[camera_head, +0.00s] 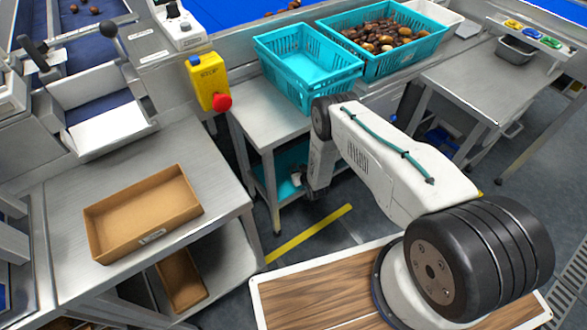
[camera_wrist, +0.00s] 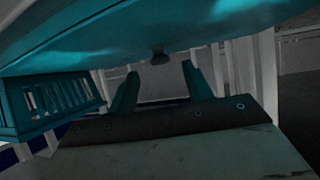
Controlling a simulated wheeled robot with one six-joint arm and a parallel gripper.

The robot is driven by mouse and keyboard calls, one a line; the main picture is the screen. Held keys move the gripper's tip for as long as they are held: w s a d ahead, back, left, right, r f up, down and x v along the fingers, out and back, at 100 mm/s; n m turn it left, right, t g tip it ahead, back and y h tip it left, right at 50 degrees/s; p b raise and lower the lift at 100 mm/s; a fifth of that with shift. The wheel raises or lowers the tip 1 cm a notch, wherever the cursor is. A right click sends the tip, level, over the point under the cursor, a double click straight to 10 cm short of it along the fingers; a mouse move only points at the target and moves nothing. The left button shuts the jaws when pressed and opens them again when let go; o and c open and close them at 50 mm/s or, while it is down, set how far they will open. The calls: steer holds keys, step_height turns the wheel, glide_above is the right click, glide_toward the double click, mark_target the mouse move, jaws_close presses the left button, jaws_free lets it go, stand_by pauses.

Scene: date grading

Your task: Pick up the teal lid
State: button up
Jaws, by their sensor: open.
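A broad, smooth teal surface, which looks like the teal lid (camera_wrist: 90,40), fills the top of the wrist view. A small dark knob (camera_wrist: 158,55) stands out from it. My gripper (camera_wrist: 160,70) is open, with its two teal fingers apart and nothing between them. The knob lies just beyond the fingertips, roughly centred between them. I see no clear contact. In the head view my gripper (camera_head: 298,181) reaches under the middle metal table, beside a teal patch on the lower shelf. My arm and the tabletop hide most of that spot.
A slotted teal crate (camera_wrist: 60,103) is close at left in the wrist view. In the head view, an empty teal crate (camera_head: 306,62) and one full of dates (camera_head: 335,56) stand above. Metal table legs (camera_head: 273,195) border the shelf. A cardboard tray (camera_head: 105,240) sits at left.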

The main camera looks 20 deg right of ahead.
mark_target(294, 167)
steer(key=shift+x, duration=1.3)
steer(key=shift+s, duration=0.1)
jaws_close()
